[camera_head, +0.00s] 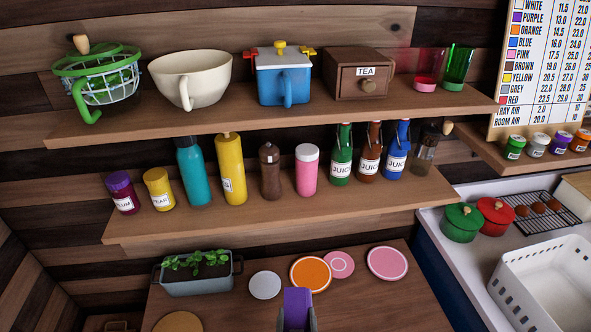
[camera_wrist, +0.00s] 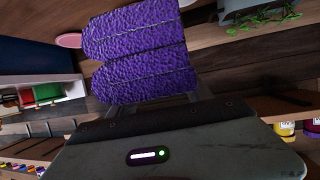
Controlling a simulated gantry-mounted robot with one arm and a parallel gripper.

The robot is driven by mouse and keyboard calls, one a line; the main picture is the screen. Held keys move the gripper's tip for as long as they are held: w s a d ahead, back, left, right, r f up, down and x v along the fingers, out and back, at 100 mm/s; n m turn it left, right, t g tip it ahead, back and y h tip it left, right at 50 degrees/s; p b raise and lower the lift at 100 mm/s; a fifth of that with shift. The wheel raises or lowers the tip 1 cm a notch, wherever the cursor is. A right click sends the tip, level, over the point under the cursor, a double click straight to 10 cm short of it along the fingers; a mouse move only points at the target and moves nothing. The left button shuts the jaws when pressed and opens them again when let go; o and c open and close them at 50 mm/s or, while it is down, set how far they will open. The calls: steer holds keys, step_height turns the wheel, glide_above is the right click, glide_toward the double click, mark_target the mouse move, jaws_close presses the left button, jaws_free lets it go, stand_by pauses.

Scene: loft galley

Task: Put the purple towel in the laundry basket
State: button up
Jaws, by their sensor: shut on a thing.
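My gripper (camera_head: 297,318) is at the bottom middle of the head view, shut on the purple towel (camera_head: 297,301). The towel is folded, with a rough purple surface, and fills the upper middle of the wrist view (camera_wrist: 138,48). It is held up in front of the wooden counter (camera_head: 370,300). A white basket (camera_head: 515,294) with slotted walls stands at the right edge of the head view, partly cut off. I cannot tell whether it is the laundry basket. My gripper is to the left of it and apart from it.
Green (camera_head: 461,223) and red (camera_head: 494,216) pots stand behind the white basket beside a wire rack (camera_head: 545,222). Plates and coasters (camera_head: 310,273) and a planter (camera_head: 195,275) sit on the wooden counter. Two shelves with bottles and bowls run along the wall above.

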steer(key=s+r+p, duration=0.2)
steer(key=r+p, duration=0.5)
steer(key=r, duration=0.1)
steer(key=s+r+p, duration=0.3)
steer(key=r+p, duration=0.5)
steer(key=shift+a, duration=0.15)
steer(key=shift+s+a, duration=0.1)
